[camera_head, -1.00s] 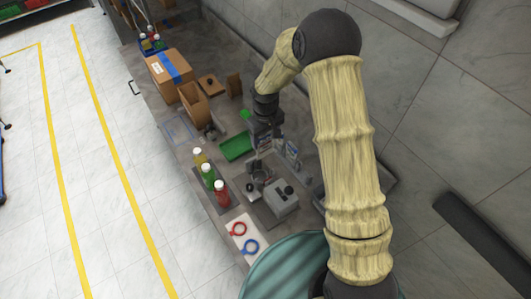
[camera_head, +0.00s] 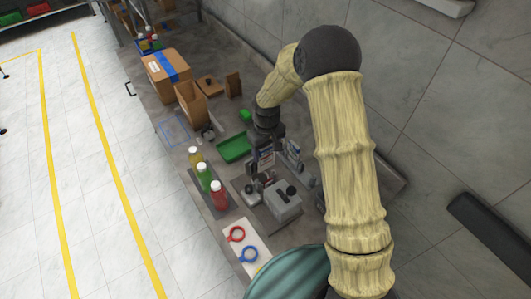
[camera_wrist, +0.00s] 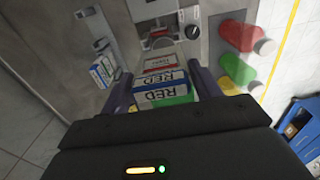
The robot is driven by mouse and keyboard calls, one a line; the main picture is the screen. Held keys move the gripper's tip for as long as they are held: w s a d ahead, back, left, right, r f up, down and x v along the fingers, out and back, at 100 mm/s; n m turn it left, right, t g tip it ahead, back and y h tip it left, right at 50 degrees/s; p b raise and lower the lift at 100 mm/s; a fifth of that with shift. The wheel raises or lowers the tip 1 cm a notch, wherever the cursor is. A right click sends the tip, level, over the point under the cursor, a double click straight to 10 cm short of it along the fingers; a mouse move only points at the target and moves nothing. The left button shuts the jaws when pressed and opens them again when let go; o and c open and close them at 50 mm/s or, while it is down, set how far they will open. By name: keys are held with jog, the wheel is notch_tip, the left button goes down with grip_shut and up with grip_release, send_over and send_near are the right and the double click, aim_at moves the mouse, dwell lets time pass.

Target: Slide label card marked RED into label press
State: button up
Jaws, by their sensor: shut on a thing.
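My gripper (camera_wrist: 163,88) is shut on a label card marked RED (camera_wrist: 160,98), which lies between its two fingers with the lettering upside down in the wrist view. A second RED face shows just behind it, and I cannot tell whether it is a separate card. In the head view my gripper (camera_head: 264,152) points down above the bench, with a small white card face (camera_head: 266,162) at its tip. A grey machine with a dark knob (camera_head: 284,203) stands just in front; it looks like the label press. Its slot is not clear, and I cannot tell whether the card touches it.
Red (camera_head: 218,197), green (camera_head: 204,178) and yellow (camera_head: 195,156) bottles stand left of the machine. A small holder with cards (camera_head: 292,150) is right of my gripper. A green tray (camera_head: 234,147) lies behind.

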aim_at(266, 168)
jog(key=shift+a+f+b, duration=0.15)
jog(key=shift+f+b, duration=0.7)
jog(key=shift+f, duration=0.35)
jog(key=shift+f+b, duration=0.45)
jog(key=shift+f, duration=0.3)
jog(key=shift+f, duration=0.15)
jog(key=shift+f+b, duration=0.95)
jog(key=shift+f, duration=0.2)
jog(key=shift+f+b, duration=1.15)
jog(key=shift+f, duration=0.45)
jog(key=shift+f+b, duration=0.35)
jog(key=shift+f, duration=0.2)
